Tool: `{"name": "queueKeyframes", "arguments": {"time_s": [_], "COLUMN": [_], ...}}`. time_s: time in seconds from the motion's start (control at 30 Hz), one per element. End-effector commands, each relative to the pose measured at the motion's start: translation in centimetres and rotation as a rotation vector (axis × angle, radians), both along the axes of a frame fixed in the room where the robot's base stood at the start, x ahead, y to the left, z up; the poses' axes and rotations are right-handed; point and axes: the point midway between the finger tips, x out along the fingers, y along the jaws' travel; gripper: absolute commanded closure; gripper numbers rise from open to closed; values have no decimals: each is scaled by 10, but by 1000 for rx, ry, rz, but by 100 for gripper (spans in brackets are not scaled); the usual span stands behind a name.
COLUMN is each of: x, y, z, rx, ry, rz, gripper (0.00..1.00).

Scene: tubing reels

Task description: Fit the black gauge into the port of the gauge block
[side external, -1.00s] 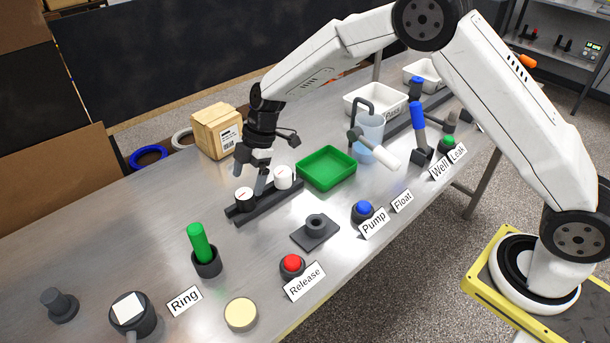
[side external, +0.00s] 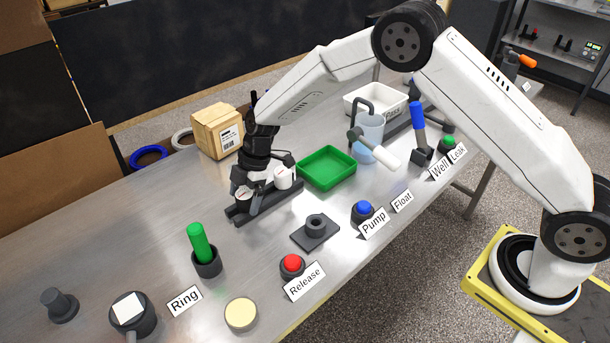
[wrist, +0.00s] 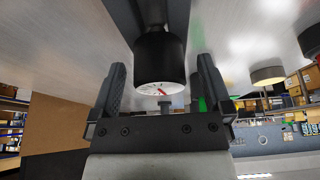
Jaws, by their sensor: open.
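The black gauge (side external: 244,194), with a white dial face, stands upright at the left end of a dark rack (side external: 238,213). In the wrist view the gauge (wrist: 160,58) shows its dial and red needle between my fingers. My gripper (side external: 247,200) is open and lowered around the gauge, with a gap visible on each side in the wrist view (wrist: 161,75). The gauge block (side external: 315,232) is a flat dark plate with a raised round port, to the right of the rack.
A white gauge (side external: 284,177) stands in the rack close to my gripper's right. A green tray (side external: 327,168) lies beyond it. The red Release button (side external: 292,265) and blue Pump button (side external: 363,210) sit near the front edge. A green-handled tool (side external: 198,243) stands left of the block.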

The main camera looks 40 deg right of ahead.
Motion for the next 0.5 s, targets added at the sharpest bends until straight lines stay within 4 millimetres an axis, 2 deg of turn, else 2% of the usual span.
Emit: {"name": "queueKeyframes", "arguments": {"time_s": [0.13,0.17,0.43,0.47,0.5], "x": [0,0,0,0,0], "y": [0,0,0,0,0], "z": [0,0,0,0,1], "rx": [0,0,0,0,0], "ry": [0,0,0,0,-1], "rz": [0,0,0,0,0], "gripper": [0,6,92,99,99]}}
